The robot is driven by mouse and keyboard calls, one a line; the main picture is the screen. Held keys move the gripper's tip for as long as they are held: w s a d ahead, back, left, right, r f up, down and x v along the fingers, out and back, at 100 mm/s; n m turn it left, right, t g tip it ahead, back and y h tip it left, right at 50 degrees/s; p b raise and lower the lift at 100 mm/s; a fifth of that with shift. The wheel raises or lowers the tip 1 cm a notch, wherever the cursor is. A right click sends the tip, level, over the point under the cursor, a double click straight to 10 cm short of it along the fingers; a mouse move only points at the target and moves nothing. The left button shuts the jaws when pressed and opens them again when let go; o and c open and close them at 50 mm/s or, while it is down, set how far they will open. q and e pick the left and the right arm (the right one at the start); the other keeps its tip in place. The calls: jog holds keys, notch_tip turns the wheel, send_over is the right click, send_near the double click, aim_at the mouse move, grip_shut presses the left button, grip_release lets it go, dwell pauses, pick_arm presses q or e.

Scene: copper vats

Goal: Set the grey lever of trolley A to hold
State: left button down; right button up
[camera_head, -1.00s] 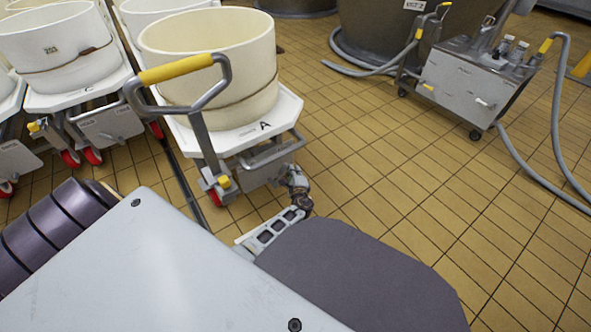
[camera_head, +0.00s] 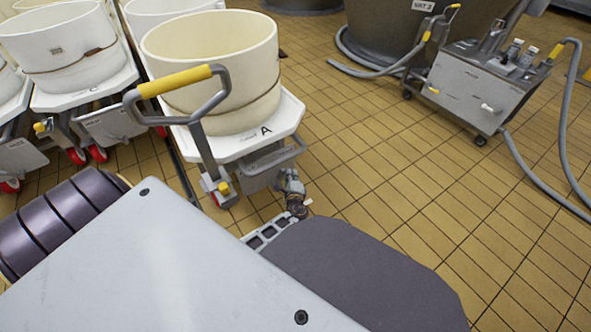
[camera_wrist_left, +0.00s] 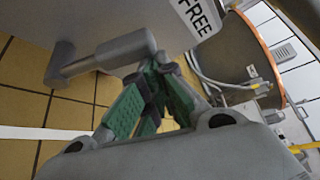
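Trolley A (camera_head: 228,141) stands ahead, with a cream tub (camera_head: 215,50) on its white deck and a yellow-gripped handle (camera_head: 175,80). My left gripper (camera_head: 289,178) is at the trolley's near right side, below the deck edge. In the left wrist view the grey lever (camera_wrist_left: 105,54) sticks out from a grey panel (camera_wrist_left: 120,18) marked FREE. My left gripper's green fingers (camera_wrist_left: 152,75) come together close under the lever's end. They look shut with nothing clearly between them; contact with the lever is unclear. My right gripper is out of view.
Other trolleys with tubs (camera_head: 62,45) stand close on the left. A grey wheeled pump unit (camera_head: 470,88) with hoses (camera_head: 567,120) stands at the right, by a large vat (camera_head: 385,25). The tiled floor (camera_head: 380,165) between is clear.

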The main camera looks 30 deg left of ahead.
pick_arm(q)
jog(key=s+a+p, duration=0.2)
jog(key=s+a, duration=0.2)
jog(key=s, duration=0.6)
jog(key=shift+s+a+r, duration=0.15)
jog(key=shift+a+r, duration=0.05)
jog(key=shift+r, duration=0.25)
dwell(0.3)
jog(key=v, duration=1.2)
dwell(0.5)
dwell(0.5)
